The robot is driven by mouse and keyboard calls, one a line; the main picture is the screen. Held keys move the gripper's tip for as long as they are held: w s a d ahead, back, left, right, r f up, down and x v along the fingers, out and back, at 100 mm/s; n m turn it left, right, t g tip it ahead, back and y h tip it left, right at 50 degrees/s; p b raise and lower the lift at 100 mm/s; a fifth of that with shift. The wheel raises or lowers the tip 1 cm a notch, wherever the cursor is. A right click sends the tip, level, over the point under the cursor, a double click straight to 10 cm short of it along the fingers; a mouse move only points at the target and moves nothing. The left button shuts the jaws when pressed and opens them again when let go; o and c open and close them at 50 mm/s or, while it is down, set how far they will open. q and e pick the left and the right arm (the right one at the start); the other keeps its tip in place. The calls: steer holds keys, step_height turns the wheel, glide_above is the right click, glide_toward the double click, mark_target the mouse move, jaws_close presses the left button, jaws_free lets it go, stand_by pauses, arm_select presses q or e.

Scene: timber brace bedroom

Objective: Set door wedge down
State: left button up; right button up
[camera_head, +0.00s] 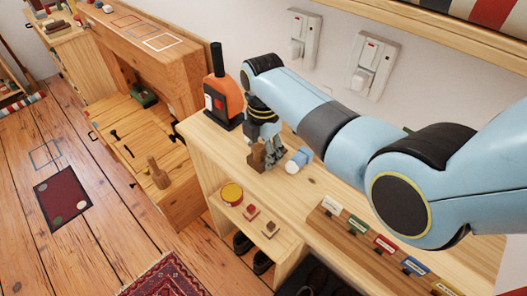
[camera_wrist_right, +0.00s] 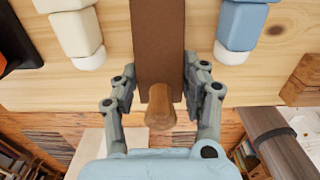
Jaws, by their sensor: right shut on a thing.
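The door wedge (camera_head: 257,157) is a brown piece at the top of the light wooden shelf unit (camera_head: 225,150). In the right wrist view the wedge (camera_wrist_right: 158,45) is a long brown block with a rounded wooden knob (camera_wrist_right: 159,106) at its near end. My right gripper (camera_head: 268,143) comes down over it from above. In the wrist view its fingers (camera_wrist_right: 162,75) are shut on the wedge from both sides. I cannot tell whether the wedge's underside touches the shelf top. My left gripper is not in view.
An orange and black item (camera_head: 224,97) stands left of the gripper. A blue-and-white bottle (camera_head: 298,160) is close on its right. A rack with coloured tags (camera_head: 375,243) lies further right. A yellow-topped tub (camera_head: 231,193) sits on a lower shelf.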

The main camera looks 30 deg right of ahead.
steer(key=shift+f, duration=0.15)
steer(key=o, duration=1.2)
steer(key=shift+o, duration=0.2)
step_height(320, 180, up, 12)
steer(key=shift+p, duration=0.35)
